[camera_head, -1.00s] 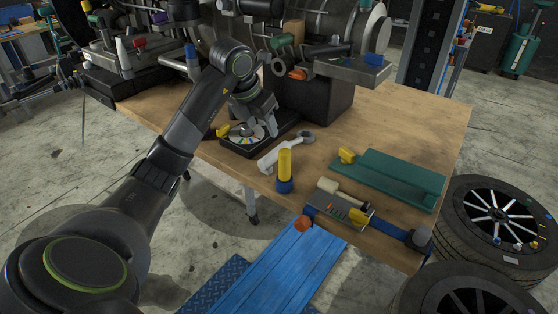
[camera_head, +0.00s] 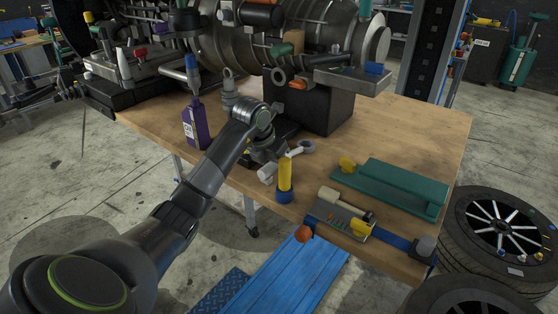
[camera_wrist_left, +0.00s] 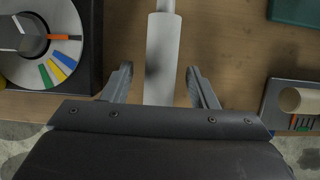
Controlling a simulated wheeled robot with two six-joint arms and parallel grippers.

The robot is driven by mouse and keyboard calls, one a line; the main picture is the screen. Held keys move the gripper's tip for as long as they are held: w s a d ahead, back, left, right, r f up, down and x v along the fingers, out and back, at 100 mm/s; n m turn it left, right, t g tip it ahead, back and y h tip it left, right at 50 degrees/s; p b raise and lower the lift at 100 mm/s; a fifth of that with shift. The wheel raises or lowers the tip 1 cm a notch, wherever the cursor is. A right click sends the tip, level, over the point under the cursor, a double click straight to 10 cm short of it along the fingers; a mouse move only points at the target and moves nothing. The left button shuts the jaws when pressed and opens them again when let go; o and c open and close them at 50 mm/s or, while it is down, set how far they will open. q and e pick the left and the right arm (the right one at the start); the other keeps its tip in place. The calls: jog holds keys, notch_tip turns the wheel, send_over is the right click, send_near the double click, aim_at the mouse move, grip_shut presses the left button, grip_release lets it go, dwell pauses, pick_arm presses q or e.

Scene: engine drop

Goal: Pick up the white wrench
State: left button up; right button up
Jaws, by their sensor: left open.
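The white wrench (camera_head: 267,173) lies on the wooden workbench, partly hidden behind my left gripper in the head view. Its ring end shows to the right of the gripper. My left gripper (camera_head: 266,157) is over the wrench handle. In the left wrist view, the pale handle (camera_wrist_left: 162,55) runs up the picture between the two spread fingers of the open gripper (camera_wrist_left: 158,75). A gap shows on each side of the handle. My right gripper is not in view.
A yellow screwdriver-like handle with a blue base (camera_head: 285,178) stands close to the wrench. A dark tray with a coloured dial (camera_wrist_left: 50,60) is to its left. A purple bottle (camera_head: 196,125), a green plate (camera_head: 393,187) and an engine (camera_head: 250,45) are around it.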

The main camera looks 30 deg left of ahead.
pick_arm(q)
jog(key=shift+w+f, duration=0.2)
jog(key=shift+f, duration=0.3)
grip_shut()
jog(key=shift+r, duration=0.1)
